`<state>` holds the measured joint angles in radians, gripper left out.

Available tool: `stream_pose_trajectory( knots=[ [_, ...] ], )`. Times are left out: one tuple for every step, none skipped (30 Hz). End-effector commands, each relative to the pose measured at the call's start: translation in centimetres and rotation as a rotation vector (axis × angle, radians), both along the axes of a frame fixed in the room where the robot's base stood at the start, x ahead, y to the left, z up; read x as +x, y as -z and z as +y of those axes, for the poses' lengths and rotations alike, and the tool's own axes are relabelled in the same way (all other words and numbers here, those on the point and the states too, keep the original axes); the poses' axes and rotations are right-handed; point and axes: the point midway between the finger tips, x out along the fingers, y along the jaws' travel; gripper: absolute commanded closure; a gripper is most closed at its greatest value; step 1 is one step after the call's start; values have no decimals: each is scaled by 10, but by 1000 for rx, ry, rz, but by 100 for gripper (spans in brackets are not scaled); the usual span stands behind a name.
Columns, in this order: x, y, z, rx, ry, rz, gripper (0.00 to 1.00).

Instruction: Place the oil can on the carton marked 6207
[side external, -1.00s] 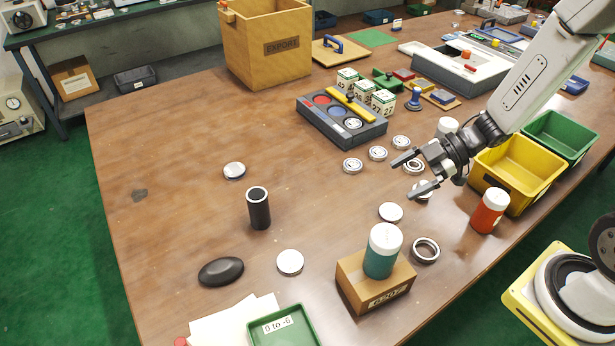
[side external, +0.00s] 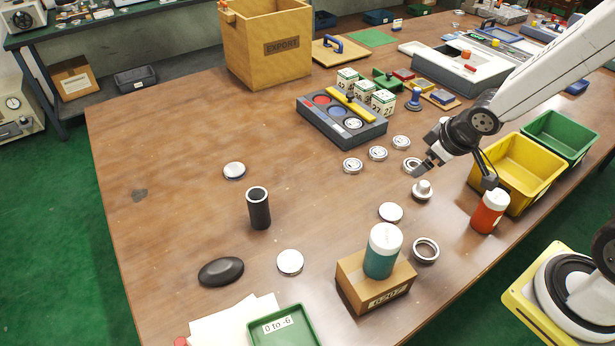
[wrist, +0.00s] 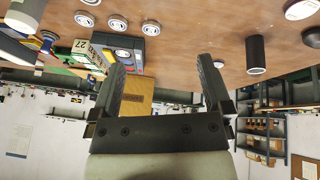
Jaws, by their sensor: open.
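A teal can with a white lid (side external: 383,252), which I take to be the oil can, stands upright on a small brown carton (side external: 360,289) near the table's front edge.
A red can with a white lid (side external: 489,211) stands by the yellow bin (side external: 519,173). A small silver knobbed piece (side external: 422,190) is just below my gripper. A dark upright cylinder (side external: 258,208) stands left of centre. The table's left part is mostly clear.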

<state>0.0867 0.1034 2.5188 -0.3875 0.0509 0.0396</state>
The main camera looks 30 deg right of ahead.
Motion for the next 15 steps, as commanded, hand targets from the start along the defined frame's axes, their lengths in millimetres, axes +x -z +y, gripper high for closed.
stream_pose_trajectory(
  knots=[
    [-8,-1,4,16,39,32,0],
    [-13,-1,6,27,64,53,0],
    [-20,-1,10,44,94,81,0],
    [-24,-1,13,56,115,102,0],
    [-29,-2,15,68,135,120,0],
    [-34,-2,19,84,159,143,0],
    [-38,-2,21,95,173,160,0],
    [-41,-2,24,106,187,173,0],
    [-45,-2,26,118,202,190,0],
    [-47,-3,28,127,211,199,0],
    [-49,-3,29,133,217,209,0],
    [-52,-3,31,140,226,218,0],
    [-53,-3,32,144,229,223,0],
    [-53,-3,32,146,232,227,0],
    [-54,-3,33,148,233,230,0]
  ],
)
